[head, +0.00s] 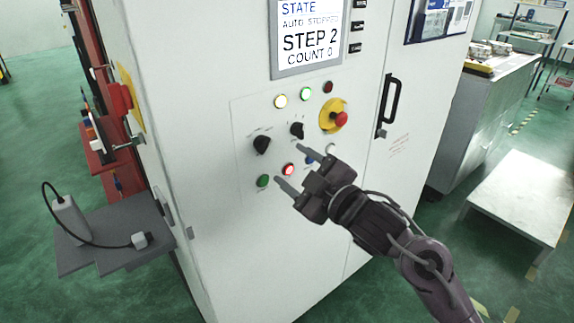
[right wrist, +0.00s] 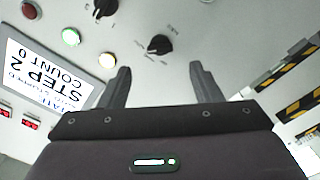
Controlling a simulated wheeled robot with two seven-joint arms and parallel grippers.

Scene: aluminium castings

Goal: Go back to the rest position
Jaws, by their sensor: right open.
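My right gripper (head: 289,168) is open and empty in front of the white control cabinet (head: 220,60), close to its button panel. Its two fingers also show in the right wrist view (right wrist: 160,85), spread apart with nothing between them. In the head view the fingers point at the lower buttons, beside the lit red button (head: 288,169) and the green button (head: 263,181). I cannot tell whether a fingertip touches the panel. A blue button is partly hidden behind the gripper. My left gripper does not show.
The panel has black knobs (head: 262,145) and a red emergency stop (head: 340,119) on yellow. The screen (head: 306,35) reads STEP 2, COUNT 0. A grey shelf (head: 110,240) juts out at left. A white low table (head: 520,195) stands at right.

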